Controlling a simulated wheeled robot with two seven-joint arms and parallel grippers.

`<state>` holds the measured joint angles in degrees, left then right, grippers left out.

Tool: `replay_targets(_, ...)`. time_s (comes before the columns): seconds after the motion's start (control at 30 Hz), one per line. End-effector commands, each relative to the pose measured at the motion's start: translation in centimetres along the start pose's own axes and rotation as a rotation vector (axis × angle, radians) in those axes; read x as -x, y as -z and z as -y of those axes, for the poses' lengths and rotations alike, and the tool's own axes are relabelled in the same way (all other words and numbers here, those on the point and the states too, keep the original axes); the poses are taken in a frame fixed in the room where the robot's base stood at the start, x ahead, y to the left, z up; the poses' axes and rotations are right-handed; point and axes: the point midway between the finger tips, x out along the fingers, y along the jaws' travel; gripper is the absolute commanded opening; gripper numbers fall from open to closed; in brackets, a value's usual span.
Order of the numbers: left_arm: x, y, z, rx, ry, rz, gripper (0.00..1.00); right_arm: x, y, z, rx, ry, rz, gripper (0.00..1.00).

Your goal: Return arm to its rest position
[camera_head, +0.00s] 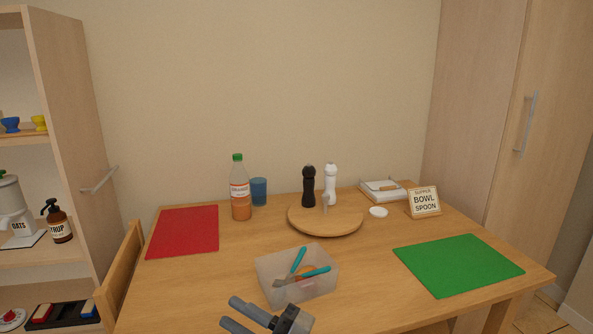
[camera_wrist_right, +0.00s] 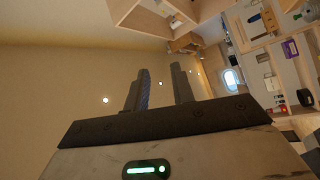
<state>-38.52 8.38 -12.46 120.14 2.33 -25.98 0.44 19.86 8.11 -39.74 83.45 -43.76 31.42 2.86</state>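My right gripper (camera_head: 229,311) shows at the bottom of the head view, in front of the table's near edge. Its two dark grey fingers point left and stand apart with nothing between them. In the right wrist view the gripper (camera_wrist_right: 161,72) also shows its two fingers apart and empty, with the wall and shelving beyond. My left gripper is in neither view.
A clear bin (camera_head: 268,287) with teal-handled utensils stands near the right gripper on the wooden table (camera_head: 205,285).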

Motion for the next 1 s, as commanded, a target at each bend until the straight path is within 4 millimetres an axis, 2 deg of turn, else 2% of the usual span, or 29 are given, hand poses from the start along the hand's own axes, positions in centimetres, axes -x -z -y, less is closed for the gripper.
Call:
replay_targets(0.03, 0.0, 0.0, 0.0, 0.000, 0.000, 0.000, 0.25, 2.4, -0.9, 0.4, -0.122, -0.082, 0.124, 0.25)
replay_targets(0.17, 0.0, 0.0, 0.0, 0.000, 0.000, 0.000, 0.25, 9.5, -3.5, 1.8, -0.419, -0.244, 0.452, 0.25)
replay_targets(0.27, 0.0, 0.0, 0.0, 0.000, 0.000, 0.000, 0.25, 16.2, -4.3, 4.4, -0.645, -0.323, 0.704, 0.25)
replay_targets(0.3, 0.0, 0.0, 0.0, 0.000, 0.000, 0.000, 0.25, 18.8, -4.2, 5.6, -0.730, -0.343, 0.798, 0.25)
replay_targets(0.4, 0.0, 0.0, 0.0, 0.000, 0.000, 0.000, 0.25, 24.6, -3.1, 8.4, -0.913, -0.370, 0.995, 0.25)
replay_targets(0.5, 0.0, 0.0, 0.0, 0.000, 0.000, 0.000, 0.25, 28.8, -1.3, 10.6, -1.054, -0.374, 1.141, 0.25)
replay_targets(0.67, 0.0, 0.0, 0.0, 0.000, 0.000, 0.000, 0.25, 32.9, 1.6, 12.8, -1.205, -0.363, 1.289, 0.25)
replay_targets(0.7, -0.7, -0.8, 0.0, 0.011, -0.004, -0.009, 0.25, 32.7, 0.8, 13.5, -1.205, -0.374, 1.266, 0.25)
replay_targets(1.0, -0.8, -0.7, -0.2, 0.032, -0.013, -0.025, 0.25, 32.4, 0.7, 13.6, -1.220, -0.390, 1.242, 0.25)
